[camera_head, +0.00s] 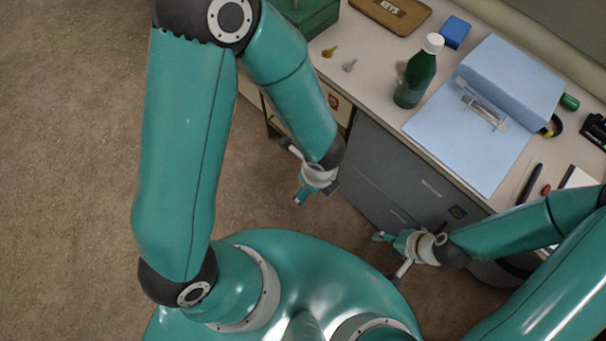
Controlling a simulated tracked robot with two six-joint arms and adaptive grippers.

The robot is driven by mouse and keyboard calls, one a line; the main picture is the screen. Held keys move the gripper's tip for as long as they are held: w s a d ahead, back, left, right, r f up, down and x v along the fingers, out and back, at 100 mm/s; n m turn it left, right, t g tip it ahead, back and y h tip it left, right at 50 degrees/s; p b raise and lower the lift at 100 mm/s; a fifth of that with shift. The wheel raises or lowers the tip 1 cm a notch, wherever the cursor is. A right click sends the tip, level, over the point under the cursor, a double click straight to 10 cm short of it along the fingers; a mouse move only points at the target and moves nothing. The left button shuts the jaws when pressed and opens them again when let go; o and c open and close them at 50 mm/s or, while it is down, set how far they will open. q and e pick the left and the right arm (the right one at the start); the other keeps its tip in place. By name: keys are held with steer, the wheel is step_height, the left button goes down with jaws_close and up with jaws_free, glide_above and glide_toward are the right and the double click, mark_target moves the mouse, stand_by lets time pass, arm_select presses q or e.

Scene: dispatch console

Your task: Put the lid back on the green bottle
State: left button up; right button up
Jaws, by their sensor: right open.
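The green bottle (415,78) stands upright on the desk, left of a light blue sheet. A white cap (433,43) shows at its top; I cannot tell whether it is seated fully. No separate lid can be clearly made out. My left gripper (291,175) hangs in front of the desk, below and left of the bottle, open and empty. My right gripper (387,259) is also in front of the desk, well below the bottle, open and empty. Neither gripper touches the bottle.
A blue binder (512,78) lies right of the bottle, with a small green cylinder (569,102) beyond it. Pens and a black device lie at right. Grey drawers (400,175) front the desk.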

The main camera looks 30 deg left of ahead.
arm_select(q)
steer(key=s+d+f+n+g+h, duration=0.2)
steer(key=s+f+n+h, duration=0.25)
steer(key=n, duration=0.65)
steer(key=w+a+f+n+t, duration=0.1)
steer(key=a+f+n, duration=0.1)
steer(key=n, duration=0.4)
steer(key=w+a+f+n+t, duration=0.1)
steer(key=a+f+n, duration=0.1)
steer(key=f+n, duration=0.2)
steer(key=n, duration=0.3)
steer(key=shift+w+a, duration=0.15)
steer(key=shift+w, duration=0.1)
